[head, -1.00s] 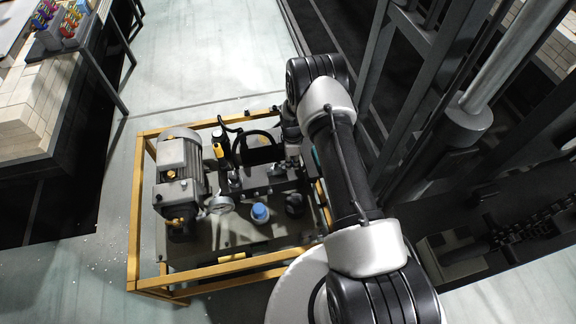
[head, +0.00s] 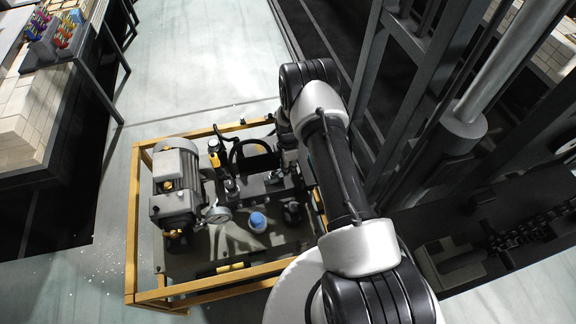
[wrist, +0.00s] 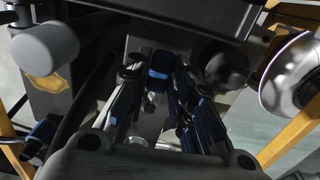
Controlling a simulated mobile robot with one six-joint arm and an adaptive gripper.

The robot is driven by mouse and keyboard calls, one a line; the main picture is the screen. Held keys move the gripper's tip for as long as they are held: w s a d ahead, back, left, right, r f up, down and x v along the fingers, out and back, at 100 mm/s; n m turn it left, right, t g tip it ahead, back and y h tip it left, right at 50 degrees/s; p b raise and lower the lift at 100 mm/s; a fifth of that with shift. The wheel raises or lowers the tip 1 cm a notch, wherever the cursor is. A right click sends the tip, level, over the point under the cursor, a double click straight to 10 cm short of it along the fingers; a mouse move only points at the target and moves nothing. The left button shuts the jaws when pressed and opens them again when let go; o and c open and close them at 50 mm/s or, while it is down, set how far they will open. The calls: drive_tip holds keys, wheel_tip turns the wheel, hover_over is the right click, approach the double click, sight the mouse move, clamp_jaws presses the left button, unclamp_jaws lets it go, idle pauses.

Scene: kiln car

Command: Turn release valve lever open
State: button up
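The hydraulic power unit stands inside a yellow frame (head: 205,281) in the head view. An upright black handle with a yellow band (head: 214,158) rises from it; I cannot tell for sure whether this is the release valve lever. In the wrist view, my gripper (wrist: 157,88) has its two dark fingers apart. A small dark part with a blue face (wrist: 160,66) shows between the fingertips, in front of a grey block; contact cannot be told.
A grey motor (head: 177,180), a round gauge (head: 217,214) and a blue cap (head: 257,222) sit on the unit. A dark steel mast (head: 425,90) stands close on the right. A bench with bricks (head: 30,115) is at left. Pale floor between is clear.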

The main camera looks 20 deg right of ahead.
drive_tip(key=o, duration=0.4)
wheel_tip(320, 180, up, 12)
idle(0.7)
drive_tip(key=shift+r, duration=0.1)
idle(0.5)
drive_tip(key=s+a+r+m+t, duration=0.1)
drive_tip(key=s+a+r+m, duration=0.15)
drive_tip(key=r, duration=0.65)
drive_tip(key=s+a+r+m, duration=0.1)
drive_tip(key=s+r+m, duration=0.15)
drive_tip(key=r, duration=0.65)
drive_tip(key=s+a+r+m+t, duration=0.1)
drive_tip(key=s+r+m, duration=0.15)
drive_tip(key=r, duration=0.75)
drive_tip(key=s+a+r+m+t, duration=0.1)
drive_tip(key=s+r+m, duration=0.2)
drive_tip(key=s, duration=0.4)
drive_tip(key=s+a+r+m, duration=0.1)
drive_tip(key=s+r+m, duration=0.2)
drive_tip(key=s, duration=0.5)
drive_tip(key=s+a+r+m+t, duration=0.1)
drive_tip(key=s+a+r+m, duration=0.1)
drive_tip(key=s, duration=0.6)
drive_tip(key=shift+s+a+r+m+t, duration=0.15)
drive_tip(key=shift+r+m+t, duration=0.15)
drive_tip(key=shift+r+m, duration=0.3)
